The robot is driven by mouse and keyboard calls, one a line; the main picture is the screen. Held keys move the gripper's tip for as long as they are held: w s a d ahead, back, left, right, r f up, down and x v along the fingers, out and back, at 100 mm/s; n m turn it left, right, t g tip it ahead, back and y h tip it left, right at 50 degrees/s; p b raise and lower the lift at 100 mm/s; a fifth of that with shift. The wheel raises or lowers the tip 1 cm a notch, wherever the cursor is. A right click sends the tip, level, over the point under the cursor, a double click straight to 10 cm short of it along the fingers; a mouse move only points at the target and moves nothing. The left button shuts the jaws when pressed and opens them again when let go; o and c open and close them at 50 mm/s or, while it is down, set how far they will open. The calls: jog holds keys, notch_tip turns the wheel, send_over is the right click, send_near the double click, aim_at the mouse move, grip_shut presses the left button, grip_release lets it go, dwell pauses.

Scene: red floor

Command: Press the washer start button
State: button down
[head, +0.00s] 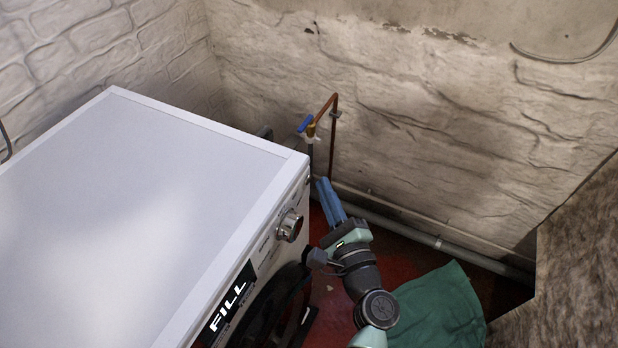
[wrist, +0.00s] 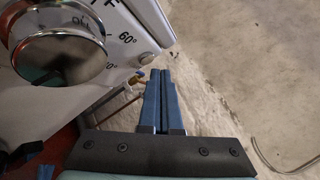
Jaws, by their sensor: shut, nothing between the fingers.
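The white washer (head: 150,190) fills the left of the head view. Its front panel carries a silver dial (head: 289,226) and a lit display (head: 228,306) reading "FILL". The dial is large at the upper left of the wrist view (wrist: 60,55). My gripper (head: 322,182) has blue fingers, shut and empty, beside the panel's far end. In the wrist view its fingertips (wrist: 160,73) lie right of the dial, near the panel's corner. I cannot tell whether they touch the washer.
A copper pipe with a blue-handled valve (head: 305,123) runs down the rough wall (head: 430,120) behind. A grey pipe (head: 420,237) follows the wall base. A green cloth (head: 440,310) lies on the red floor at right. A brown rough surface (head: 575,260) stands at far right.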

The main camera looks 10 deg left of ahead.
jog(key=shift+s+d, duration=0.25)
jog(key=shift+d, duration=0.55)
jog(key=shift+s+d, duration=0.25)
jog(key=shift+d, duration=0.5)
jog(key=shift+s+d, duration=0.25)
jog(key=shift+d, duration=0.55)
